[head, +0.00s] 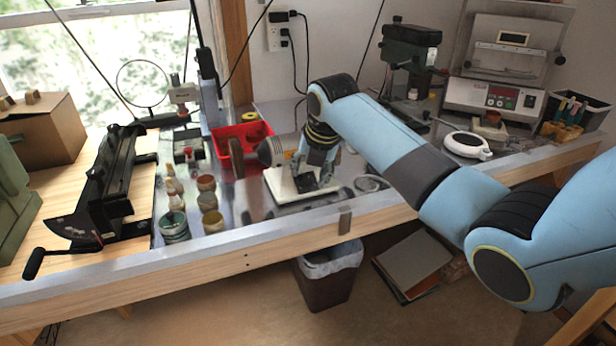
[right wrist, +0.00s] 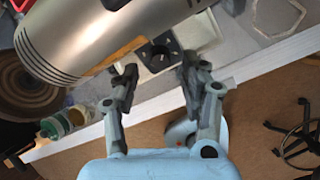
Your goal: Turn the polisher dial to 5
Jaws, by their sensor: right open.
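The polisher (head: 270,152) stands on the bench, a silver motor body on a white base (head: 285,198) with a brown wheel at its left. In the right wrist view its silver body (right wrist: 95,35) fills the upper left. A dark dial (right wrist: 158,54) shows on the base between my fingers; its setting is too small to read. My right gripper (head: 316,178) points down over the base, partly covering the dial. In the right wrist view its two fingers (right wrist: 160,72) are apart and nothing is between them at the tips. My left gripper is not in view.
A red bin (head: 222,140) stands behind the polisher, and small jars (head: 207,184) stand to its left. A white round device (head: 464,144) lies to the right. The bench's front edge (head: 345,213) runs close before the base. A waste bin (head: 328,278) stands below.

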